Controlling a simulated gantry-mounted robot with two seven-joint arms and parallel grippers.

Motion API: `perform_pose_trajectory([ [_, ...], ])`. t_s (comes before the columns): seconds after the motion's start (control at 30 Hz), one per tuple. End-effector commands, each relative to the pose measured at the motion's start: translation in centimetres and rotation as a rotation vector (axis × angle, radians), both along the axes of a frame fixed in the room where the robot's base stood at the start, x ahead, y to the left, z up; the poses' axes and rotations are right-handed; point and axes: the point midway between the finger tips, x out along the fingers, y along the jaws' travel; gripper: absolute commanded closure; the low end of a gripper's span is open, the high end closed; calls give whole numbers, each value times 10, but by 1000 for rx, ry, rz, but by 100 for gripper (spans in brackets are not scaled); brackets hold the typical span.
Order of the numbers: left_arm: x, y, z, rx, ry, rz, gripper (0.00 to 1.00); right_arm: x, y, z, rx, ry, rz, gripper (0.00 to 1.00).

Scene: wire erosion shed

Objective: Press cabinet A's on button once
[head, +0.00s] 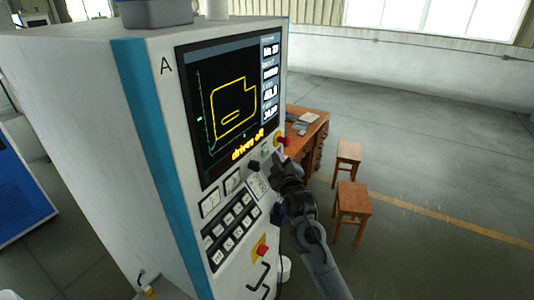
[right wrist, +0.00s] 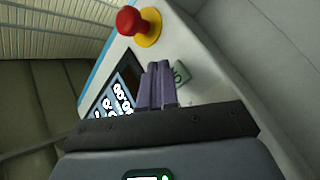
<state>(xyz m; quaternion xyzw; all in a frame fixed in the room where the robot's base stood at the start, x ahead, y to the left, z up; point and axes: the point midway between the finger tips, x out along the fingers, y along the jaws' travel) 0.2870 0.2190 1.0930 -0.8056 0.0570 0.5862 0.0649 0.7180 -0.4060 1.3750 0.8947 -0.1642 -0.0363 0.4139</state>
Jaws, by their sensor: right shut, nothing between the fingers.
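Cabinet A (head: 82,110) stands at the left of the head view, with an "A" beside its screen (head: 228,100), which reads "drives off" in yellow. The green on button (right wrist: 182,74), lettered "ON", shows in the right wrist view beside the fingertips, partly hidden by them. In the head view a small pale green patch (head: 265,153) shows near the gripper. My right gripper (head: 279,160) is shut and empty, close to the panel; its fingers (right wrist: 157,84) point at the panel just beside the button. I cannot tell whether they touch it. My left gripper is not in view.
A red emergency stop on a yellow base (right wrist: 131,20) is close to the fingers. A second red knob (head: 262,251) sits lower, below the keys (head: 232,226). A wooden desk (head: 308,130) and two stools (head: 352,200) stand behind. The floor to the right is free.

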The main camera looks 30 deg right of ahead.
Motion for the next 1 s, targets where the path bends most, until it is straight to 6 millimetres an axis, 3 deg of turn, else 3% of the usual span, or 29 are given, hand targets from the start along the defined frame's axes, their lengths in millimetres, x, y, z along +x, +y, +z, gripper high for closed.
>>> perform_pose_trajectory([
  [1.0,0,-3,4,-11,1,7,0,8,4,0,0,0,0,100],
])
